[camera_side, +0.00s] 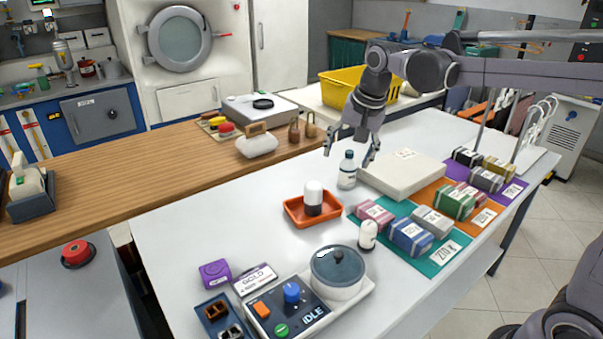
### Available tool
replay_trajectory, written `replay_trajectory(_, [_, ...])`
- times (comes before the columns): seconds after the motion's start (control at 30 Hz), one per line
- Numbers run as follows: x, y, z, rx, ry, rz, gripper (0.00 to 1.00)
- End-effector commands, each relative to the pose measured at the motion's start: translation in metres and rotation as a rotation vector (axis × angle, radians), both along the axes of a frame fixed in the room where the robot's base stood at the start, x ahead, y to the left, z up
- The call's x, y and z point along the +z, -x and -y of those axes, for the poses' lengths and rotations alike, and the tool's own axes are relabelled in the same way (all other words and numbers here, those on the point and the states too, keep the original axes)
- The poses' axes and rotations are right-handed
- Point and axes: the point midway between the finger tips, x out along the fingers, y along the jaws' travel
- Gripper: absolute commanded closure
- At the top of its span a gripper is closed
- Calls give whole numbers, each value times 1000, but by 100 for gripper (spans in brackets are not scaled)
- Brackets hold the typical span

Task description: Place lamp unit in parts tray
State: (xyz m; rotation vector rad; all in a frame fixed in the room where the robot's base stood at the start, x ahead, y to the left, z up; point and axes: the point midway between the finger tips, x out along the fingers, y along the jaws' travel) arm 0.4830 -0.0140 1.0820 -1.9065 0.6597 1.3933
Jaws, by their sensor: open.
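The parts tray (294,218) is a small orange-red tray on the white table. A small upright cylinder with a white top and a dark lower part, which looks like the lamp unit (314,191), stands in the tray. My gripper (350,153) is open, pointing down, behind and to the right of the tray. Its fingers are apart, with nothing visibly held between them. A white bottle with a dark cap (347,172) stands just below and in line with the fingers; I cannot tell if they touch it.
A second small white bottle (368,236) stands right of the tray. Wrapped packs (411,236) lie on coloured mats at right, beside a flat pale box (402,174). A lidded pot (337,275) and control box (287,307) are in front. White table left of the tray is clear.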

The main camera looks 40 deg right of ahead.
Motion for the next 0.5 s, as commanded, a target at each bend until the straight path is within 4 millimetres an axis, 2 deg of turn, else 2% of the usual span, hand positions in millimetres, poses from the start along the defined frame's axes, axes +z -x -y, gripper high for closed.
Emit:
replay_trajectory(0.03, [1, 17, -2, 56, 18, 22, 28])
replay_trajectory(0.27, [-8, 81, -8, 326, 124, 123, 28])
replay_trajectory(0.5, [-37, 143, -12, 589, 260, 222, 28])
